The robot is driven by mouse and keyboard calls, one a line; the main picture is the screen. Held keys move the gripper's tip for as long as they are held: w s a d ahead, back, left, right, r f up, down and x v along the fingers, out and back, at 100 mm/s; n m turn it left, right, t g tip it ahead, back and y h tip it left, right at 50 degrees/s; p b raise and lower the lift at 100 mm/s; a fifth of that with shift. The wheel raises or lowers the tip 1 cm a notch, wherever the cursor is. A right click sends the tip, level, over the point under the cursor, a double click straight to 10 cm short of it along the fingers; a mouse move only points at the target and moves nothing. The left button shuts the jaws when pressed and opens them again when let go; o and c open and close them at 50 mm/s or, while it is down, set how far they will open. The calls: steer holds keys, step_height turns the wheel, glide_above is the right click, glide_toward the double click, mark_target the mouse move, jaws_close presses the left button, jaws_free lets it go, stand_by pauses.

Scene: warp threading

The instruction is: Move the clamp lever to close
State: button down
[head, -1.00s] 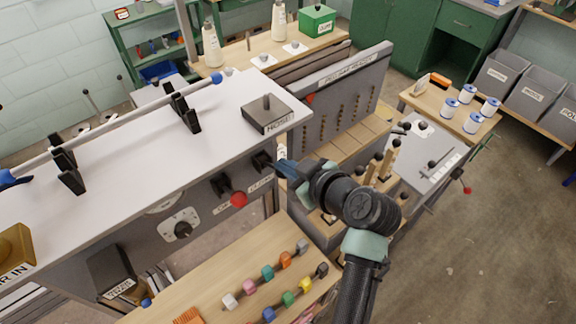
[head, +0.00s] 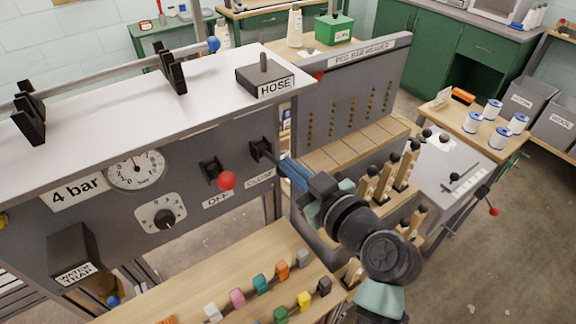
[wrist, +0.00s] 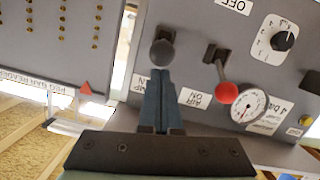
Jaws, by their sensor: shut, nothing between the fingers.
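The clamp lever (head: 262,150) is a black lever with a dark round knob on the grey machine front, above a CLOSE label (head: 260,179). In the wrist view its dark knob (wrist: 163,52) sits right at my fingertips. My gripper (head: 283,164) has its blue fingers together and points at the lever from the right. The fingers (wrist: 159,74) are shut with nothing between them. They look close to or touching the knob; I cannot tell which. The fingers partly hide the label beside the lever in the wrist view.
A red-knobbed lever (head: 226,181) stands close left of the clamp lever, above an OFF label. A dial (head: 163,217) and gauge (head: 137,170) are further left. The grey bar-reader panel (head: 355,95) stands to the right. A wooden shelf with colored pieces (head: 237,297) lies below.

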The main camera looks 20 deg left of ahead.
step_height(320, 180, down, 9)
steer(key=t+y+b, duration=0.4)
steer(key=y+b, duration=0.2)
steer(key=b, duration=2.7)
steer(key=shift+s+d+t+b, duration=0.15)
steer(key=shift+t+b, duration=0.15)
steer(key=shift+b, duration=0.1)
steer(key=shift+t+b, duration=0.3)
steer(key=shift+b, duration=0.5)
